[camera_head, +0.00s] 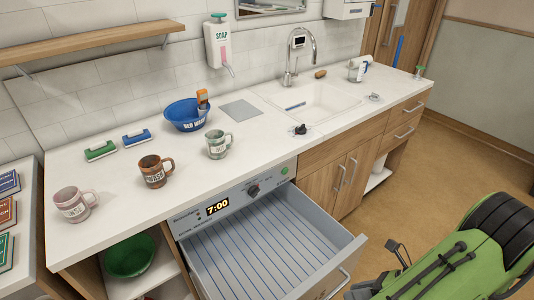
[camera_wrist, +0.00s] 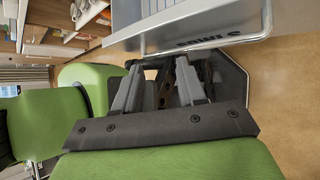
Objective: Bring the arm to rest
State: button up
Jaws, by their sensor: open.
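My green arm shows at the lower right of the head view. My gripper (camera_head: 394,254) is in front of the pulled-out drawer, at its right side, and partly cut off by my arm. In the wrist view my gripper (camera_wrist: 163,80) has its two grey fingers apart with nothing visible between them. The drawer (camera_head: 270,245) stands open and looks empty apart from its ribbed floor. Its front edge and handle (camera_wrist: 200,38) show close beyond the fingers in the wrist view.
The worktop holds a pink mug (camera_head: 73,204), a brown mug (camera_head: 154,171), a pale green mug (camera_head: 218,144), a blue bowl (camera_head: 186,116) and a sink (camera_head: 318,100). A green bowl (camera_head: 130,257) is on the shelf below. Bare floor (camera_head: 465,155) lies right of the counter.

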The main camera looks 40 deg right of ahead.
jog(key=w+a+r+n+g+h+p, duration=0.1)
jog(key=w+a+r+n+g+h, duration=0.2)
jog(key=w+r+n, duration=0.5)
jog(key=w+a+r+n+g+p, duration=0.1)
jog(key=w+a+r+n+g, duration=0.3)
jog(key=r+n, duration=0.4)
jog(key=s+a+r+n+t+h+p, duration=0.1)
jog(key=a+r+n+t, duration=0.1)
jog(key=a+r+n, duration=0.4)
jog(key=s+a+r+n+t+h+p, duration=0.2)
jog(key=a+r+n, duration=0.4)
jog(key=a+n, duration=0.4)
jog(key=n+t, duration=0.1)
jog(key=n, duration=0.3)
jog(key=shift+s+r+n+h, duration=0.15)
jog(key=shift+s+n+h, duration=0.05)
jog(key=shift+n+h, duration=0.1)
